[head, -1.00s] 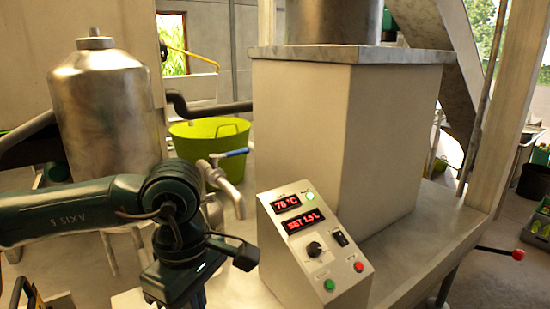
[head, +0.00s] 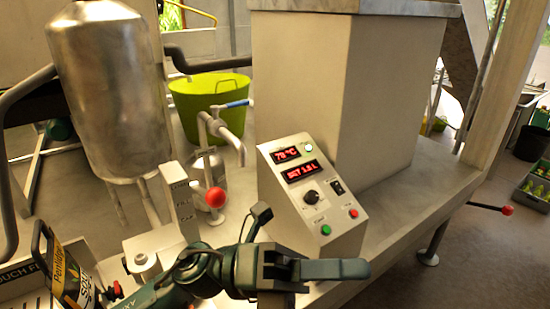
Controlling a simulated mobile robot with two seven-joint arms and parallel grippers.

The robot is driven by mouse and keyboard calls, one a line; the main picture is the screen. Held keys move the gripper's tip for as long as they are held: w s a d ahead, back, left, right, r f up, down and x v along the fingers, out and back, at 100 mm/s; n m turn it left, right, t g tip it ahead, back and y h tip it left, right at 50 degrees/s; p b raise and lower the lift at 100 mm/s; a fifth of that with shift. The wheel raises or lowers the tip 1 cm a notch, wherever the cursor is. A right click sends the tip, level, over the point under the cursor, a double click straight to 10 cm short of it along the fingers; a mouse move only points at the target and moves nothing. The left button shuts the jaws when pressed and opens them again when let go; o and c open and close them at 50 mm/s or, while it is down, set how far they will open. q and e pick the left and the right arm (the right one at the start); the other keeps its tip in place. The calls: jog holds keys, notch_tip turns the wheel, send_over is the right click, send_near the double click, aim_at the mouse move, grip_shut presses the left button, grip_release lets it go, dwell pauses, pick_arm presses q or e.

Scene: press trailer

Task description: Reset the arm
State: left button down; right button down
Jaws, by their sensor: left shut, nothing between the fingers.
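My left arm comes in at the bottom of the head view, low and left of centre. My left gripper (head: 340,268) points to the right, with its fingers shut and nothing between them. It is in front of the lower edge of the grey control box (head: 318,196) in the picture; I cannot tell how far apart they are. The box has two red displays, a black knob and green and red buttons. My right gripper is not in view.
A steel tank (head: 110,90) stands at the left. A green tub (head: 205,100) stands behind. A black-and-yellow labelled container (head: 68,275) is lower left. The bench right of the box is clear.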

pick_arm(q)
jog(key=w+a+f+n+t+y, duration=0.1)
jog(key=w+a+f+n+t, duration=0.3)
jog(key=n+t, duration=0.65)
jog(key=w+a+f+n+t+y, duration=0.1)
jog(key=w+a+f+n+t, duration=0.1)
jog(key=w+n+t, duration=0.65)
jog(key=s+a+f+n+t+y, duration=0.1)
jog(key=a+f+n+t+y, duration=0.4)
jog(key=f+n+y, duration=0.7)
jog(key=s+a+f+n+g+y, duration=0.2)
jog(key=s+a+f+n+g, duration=0.2)
jog(key=f, duration=0.5)
jog(key=s+a+f+n+g+y, duration=0.2)
jog(key=s+a+f+n+g, duration=0.1)
jog(key=s+a+f+n, duration=0.4)
notch_tip(320, 180, down, 4)
jog(key=shift+s+r+n+g, duration=0.2)
jog(key=shift+s+n+g, duration=0.2)
jog(key=shift+s, duration=0.1)
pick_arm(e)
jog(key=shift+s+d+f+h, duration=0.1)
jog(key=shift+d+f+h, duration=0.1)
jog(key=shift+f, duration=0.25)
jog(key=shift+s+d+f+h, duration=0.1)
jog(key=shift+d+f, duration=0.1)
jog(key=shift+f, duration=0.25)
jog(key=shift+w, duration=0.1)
